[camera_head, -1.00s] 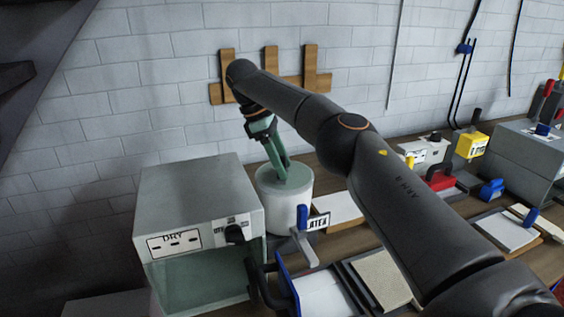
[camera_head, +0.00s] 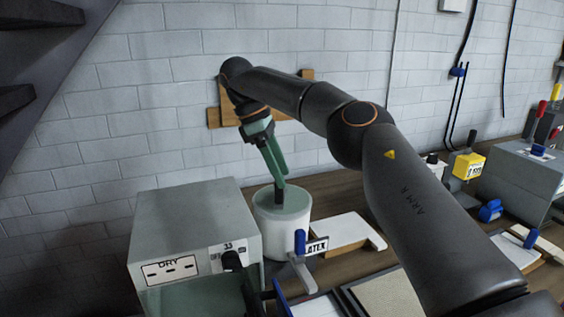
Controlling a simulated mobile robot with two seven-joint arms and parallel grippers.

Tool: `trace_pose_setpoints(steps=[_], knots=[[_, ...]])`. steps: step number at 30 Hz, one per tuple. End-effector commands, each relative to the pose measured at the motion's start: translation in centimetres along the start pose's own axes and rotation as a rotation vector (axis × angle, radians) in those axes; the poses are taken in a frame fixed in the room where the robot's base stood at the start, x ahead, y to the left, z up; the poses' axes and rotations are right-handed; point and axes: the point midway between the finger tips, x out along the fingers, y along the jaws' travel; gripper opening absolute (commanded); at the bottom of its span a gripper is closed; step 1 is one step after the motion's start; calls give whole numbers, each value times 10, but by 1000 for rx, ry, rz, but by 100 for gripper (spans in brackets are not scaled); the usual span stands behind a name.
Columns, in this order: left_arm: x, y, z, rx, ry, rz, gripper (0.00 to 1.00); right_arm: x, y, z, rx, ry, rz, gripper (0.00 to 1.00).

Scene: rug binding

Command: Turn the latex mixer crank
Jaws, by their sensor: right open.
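The latex mixer is a white tub (camera_head: 282,228) with a green top (camera_head: 284,202), standing right of the grey dryer box. Its LATEX label (camera_head: 316,247) faces front right. The crank has an upright blue handle (camera_head: 300,242) and a grey metal arm (camera_head: 303,273) at the tub's front. My right gripper (camera_head: 280,194) points down over the tub's top, behind the blue handle and apart from it. Its green fingers overlap in this view, so the gap between them is hard to see. It is open, with nothing seen in it. My left gripper is not in view.
The grey dryer box (camera_head: 195,225), marked DRY, stands close left of the tub. A white board (camera_head: 340,232) lies to its right. A wooden rack (camera_head: 226,112) hangs on the wall behind my right arm. A yellow box (camera_head: 468,166) and blue-handled tools stand farther right.

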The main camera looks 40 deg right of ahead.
Motion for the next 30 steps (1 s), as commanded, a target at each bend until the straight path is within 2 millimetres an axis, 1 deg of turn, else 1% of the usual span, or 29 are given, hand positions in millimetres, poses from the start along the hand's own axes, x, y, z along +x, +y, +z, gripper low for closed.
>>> trace_pose_setpoints(steps=[1,6,11,18,21,25,30], knots=[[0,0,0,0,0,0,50,-8,-6,4,-1,4,5,57],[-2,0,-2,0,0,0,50,-31,-27,19,-1,1,5,57],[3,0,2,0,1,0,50,-35,-48,25,-2,2,3,57],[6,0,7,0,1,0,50,-49,-86,38,-1,3,5,57],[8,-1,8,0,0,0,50,-53,-99,43,0,1,3,57],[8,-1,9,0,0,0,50,-57,-110,46,0,1,3,57],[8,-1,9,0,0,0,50,-59,-116,48,1,0,1,57]])
